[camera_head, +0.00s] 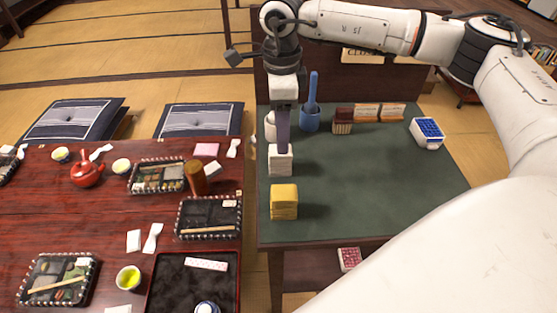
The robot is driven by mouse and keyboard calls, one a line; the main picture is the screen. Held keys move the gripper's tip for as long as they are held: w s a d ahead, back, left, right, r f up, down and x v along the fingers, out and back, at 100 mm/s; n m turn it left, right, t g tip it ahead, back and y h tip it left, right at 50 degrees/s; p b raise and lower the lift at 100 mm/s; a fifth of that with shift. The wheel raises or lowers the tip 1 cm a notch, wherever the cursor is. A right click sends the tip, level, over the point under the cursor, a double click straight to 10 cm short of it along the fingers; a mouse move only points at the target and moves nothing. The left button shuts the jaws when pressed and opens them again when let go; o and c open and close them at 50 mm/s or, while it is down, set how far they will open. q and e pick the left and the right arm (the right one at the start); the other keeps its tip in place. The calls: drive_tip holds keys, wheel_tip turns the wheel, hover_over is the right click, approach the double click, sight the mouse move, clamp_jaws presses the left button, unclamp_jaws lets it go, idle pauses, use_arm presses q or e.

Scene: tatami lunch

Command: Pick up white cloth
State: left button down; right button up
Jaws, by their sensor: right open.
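A stack of folded white cloth (281,164) lies on the green-topped table (400,190), near its left edge. My right gripper (283,150) points down from above, with its dark finger in front of the upper back of the white stack. The jaws are seen edge-on. I cannot tell whether the fingertips touch the cloth. The right gripper is open. My left gripper is out of view.
A yellow folded stack (284,203) sits just in front of the white cloth. A blue container (310,119), a brown block-like holder (342,122) and a white-and-blue box (427,133) stand further back. The red-brown dining table (100,222) is left, across a gap.

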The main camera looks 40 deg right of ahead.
wheel_tip(320, 180, down, 7)
drive_tip(key=shift+a+f, duration=0.1)
drive_tip(key=shift+f, duration=0.1)
drive_tip(key=c, duration=1.1)
wheel_tip(320, 180, up, 10)
drive_tip(key=shift+r, duration=0.1)
drive_tip(key=shift+c, duration=0.2)
drive_tip(key=o, duration=0.5)
drive_tip(key=c, duration=0.4)
